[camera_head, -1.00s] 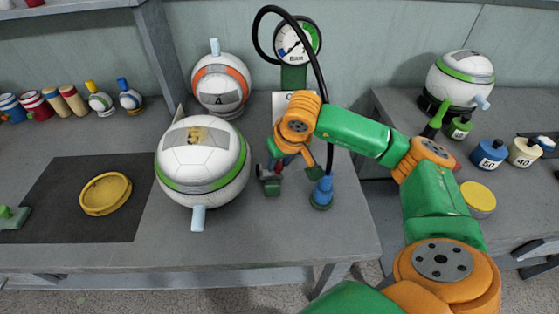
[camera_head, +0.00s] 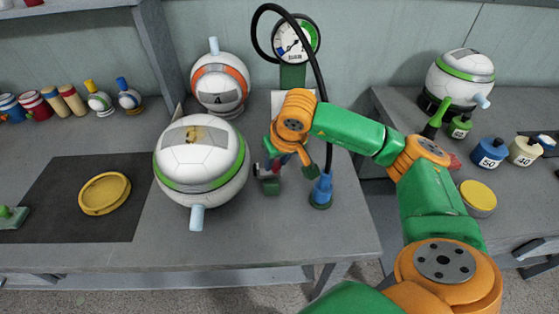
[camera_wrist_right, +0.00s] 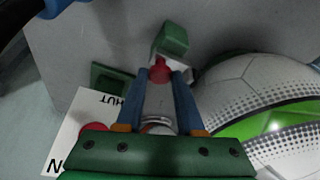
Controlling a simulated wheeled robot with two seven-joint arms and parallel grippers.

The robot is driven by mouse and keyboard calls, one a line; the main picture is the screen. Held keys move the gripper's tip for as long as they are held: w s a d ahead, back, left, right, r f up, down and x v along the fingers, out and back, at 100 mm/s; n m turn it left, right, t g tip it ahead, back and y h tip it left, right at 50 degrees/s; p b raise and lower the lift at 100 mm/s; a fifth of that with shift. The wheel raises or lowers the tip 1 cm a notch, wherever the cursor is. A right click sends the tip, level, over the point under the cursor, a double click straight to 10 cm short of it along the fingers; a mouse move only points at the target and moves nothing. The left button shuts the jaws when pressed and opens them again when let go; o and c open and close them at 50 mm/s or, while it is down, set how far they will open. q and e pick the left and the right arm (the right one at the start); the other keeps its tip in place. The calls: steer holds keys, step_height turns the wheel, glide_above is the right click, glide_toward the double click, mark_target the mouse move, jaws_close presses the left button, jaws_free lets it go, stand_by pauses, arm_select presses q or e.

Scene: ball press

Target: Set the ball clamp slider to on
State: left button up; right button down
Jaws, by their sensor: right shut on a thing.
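The ball clamp (camera_head: 270,186) shows in the head view as a small green piece on the bench, mostly hidden under my right arm. In the right wrist view its green block (camera_wrist_right: 172,40) has a red part (camera_wrist_right: 160,70) beside it. My right gripper (camera_wrist_right: 163,76) has its two blue fingers closed around this red part, which looks like the slider. In the head view this gripper (camera_head: 272,168) points down beside the white and green ball (camera_head: 201,160). My left gripper is not in view.
A blue hose fitting (camera_head: 321,190) with a black hose stands right of the clamp. A pressure gauge (camera_head: 296,40) and an orange-striped ball (camera_head: 219,85) stand behind. The bench front is clear. A yellow dish (camera_head: 105,193) sits on a dark mat at left.

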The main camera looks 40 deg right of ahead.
steer(key=shift+w+a+r, duration=0.1)
steer(key=shift+w+a, duration=0.05)
steer(key=shift+a, duration=0.1)
steer(key=c, duration=0.8)
jaws_free()
steer(key=v, duration=0.7)
